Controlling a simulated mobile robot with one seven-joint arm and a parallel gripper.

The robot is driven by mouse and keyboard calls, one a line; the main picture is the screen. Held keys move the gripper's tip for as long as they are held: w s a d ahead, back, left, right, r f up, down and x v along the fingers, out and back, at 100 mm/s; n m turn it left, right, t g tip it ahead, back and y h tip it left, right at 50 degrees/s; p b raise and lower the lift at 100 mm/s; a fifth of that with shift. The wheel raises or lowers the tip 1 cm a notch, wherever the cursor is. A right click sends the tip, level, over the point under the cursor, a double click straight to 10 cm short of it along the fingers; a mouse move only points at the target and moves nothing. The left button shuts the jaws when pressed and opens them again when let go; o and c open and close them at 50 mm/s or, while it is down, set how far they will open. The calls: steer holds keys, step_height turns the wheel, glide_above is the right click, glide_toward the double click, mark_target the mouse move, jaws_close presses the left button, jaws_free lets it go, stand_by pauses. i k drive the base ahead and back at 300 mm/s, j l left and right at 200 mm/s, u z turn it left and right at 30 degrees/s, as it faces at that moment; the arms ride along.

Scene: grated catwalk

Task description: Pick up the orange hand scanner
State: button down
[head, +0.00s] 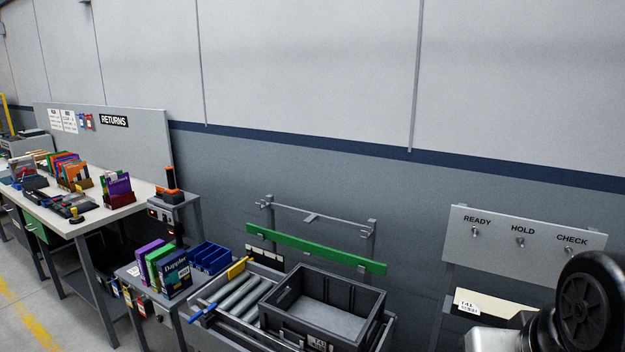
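An orange and black upright device (171,178), which looks like the orange hand scanner, stands on a small grey stand (185,203) left of centre. It is upright beside the right end of the long white-topped bench. It is small in the picture, so its trigger and grip are not clear. Nothing touches it from my side. Part of my arm shows at the lower right, far from the device. My gripper is not in view.
The bench (140,193) holds several book bins. In front of the stand, a low table holds upright books (170,268) and blue bins (211,257). A roller conveyor with a grey crate (375,303) fills the lower centre. A READY/HOLD/CHECK panel (500,250) stands right.

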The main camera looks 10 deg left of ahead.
mark_target(172, 190)
steer(key=j+u, duration=0.4)
steer(key=j, duration=0.7)
steer(key=i+j+u, duration=0.1)
steer(key=j, duration=0.25)
steer(key=i+j+u, duration=0.15)
steer(key=j, duration=0.2)
steer(key=i+j+u, duration=0.1)
steer(key=i+j, duration=0.15)
steer(key=i+j+u, duration=0.1)
steer(key=i+j, duration=0.35)
steer(key=z, duration=2.65)
steer(key=l+u, duration=0.2)
steer(key=l, duration=0.45)
steer(key=j+z, duration=0.5)
steer(key=j, duration=0.75)
